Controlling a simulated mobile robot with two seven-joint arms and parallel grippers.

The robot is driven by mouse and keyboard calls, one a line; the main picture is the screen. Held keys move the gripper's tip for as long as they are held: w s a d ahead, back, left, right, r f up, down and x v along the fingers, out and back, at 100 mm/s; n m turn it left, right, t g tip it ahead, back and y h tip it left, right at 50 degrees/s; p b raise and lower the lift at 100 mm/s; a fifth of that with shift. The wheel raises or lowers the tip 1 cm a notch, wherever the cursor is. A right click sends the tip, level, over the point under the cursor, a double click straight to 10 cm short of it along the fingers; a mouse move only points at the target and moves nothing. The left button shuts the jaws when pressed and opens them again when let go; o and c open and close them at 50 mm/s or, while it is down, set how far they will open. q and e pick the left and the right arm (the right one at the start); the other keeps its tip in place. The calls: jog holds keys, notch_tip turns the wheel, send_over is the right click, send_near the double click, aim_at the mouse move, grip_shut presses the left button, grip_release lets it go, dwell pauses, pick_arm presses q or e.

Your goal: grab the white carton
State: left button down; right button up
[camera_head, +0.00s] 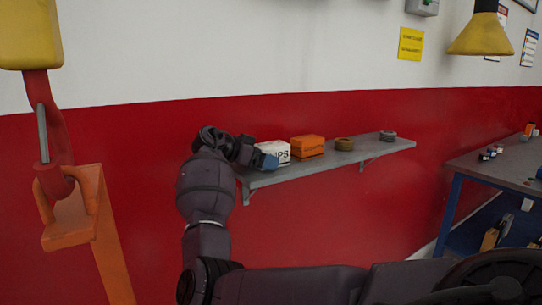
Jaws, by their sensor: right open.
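The white carton (281,150), with dark lettering on its front, stands on the grey wall shelf (345,157) near the shelf's left end. My right gripper (266,161) is at the carton's left side, with its blue tip close in front of the carton's lower left part. It is open. The tip hides part of the carton, and I cannot tell whether they touch. My left gripper is out of view.
An orange box (307,146) stands close to the right of the carton. Farther right on the shelf are a brown roll (344,143) and a grey ring-shaped item (388,135). An orange hook and hoist part (75,210) hangs at left. A workbench (495,165) stands at right.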

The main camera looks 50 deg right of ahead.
jog(key=c, duration=1.2)
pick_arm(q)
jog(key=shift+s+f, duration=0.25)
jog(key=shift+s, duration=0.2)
pick_arm(e)
jog(key=shift+r, duration=0.1)
